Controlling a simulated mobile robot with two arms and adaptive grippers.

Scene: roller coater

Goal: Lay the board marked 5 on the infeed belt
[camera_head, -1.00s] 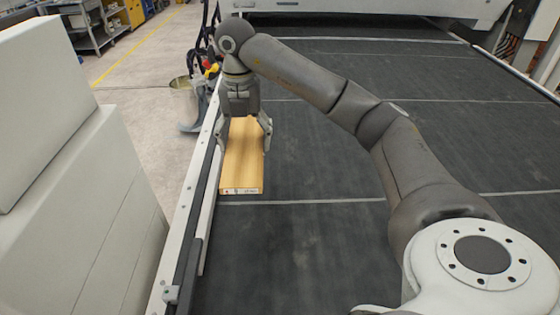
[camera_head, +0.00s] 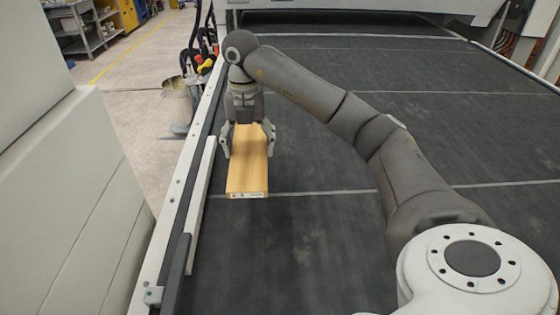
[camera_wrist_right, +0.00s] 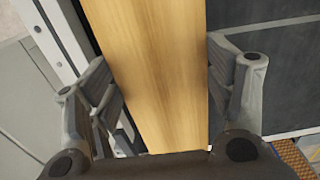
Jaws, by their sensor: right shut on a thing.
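A long pale wooden board (camera_head: 247,172) is over the left side of the dark infeed belt (camera_head: 320,240), lengthwise along the belt's side rail. Small dark marks show on its near end but are too small to read. My right gripper (camera_head: 248,143) is shut on the board near its far part, one finger on each long side. The right wrist view shows the board (camera_wrist_right: 157,70) between the two fingers. I cannot tell whether the board's underside touches the belt. My left gripper is not in view.
A pale side rail (camera_head: 172,205) runs along the belt's left edge, a narrow gap from the board. A light grey cabinet (camera_head: 75,210) stands left of it. The coater housing (camera_head: 370,8) crosses the far end. The belt is clear to the right, beneath my arm.

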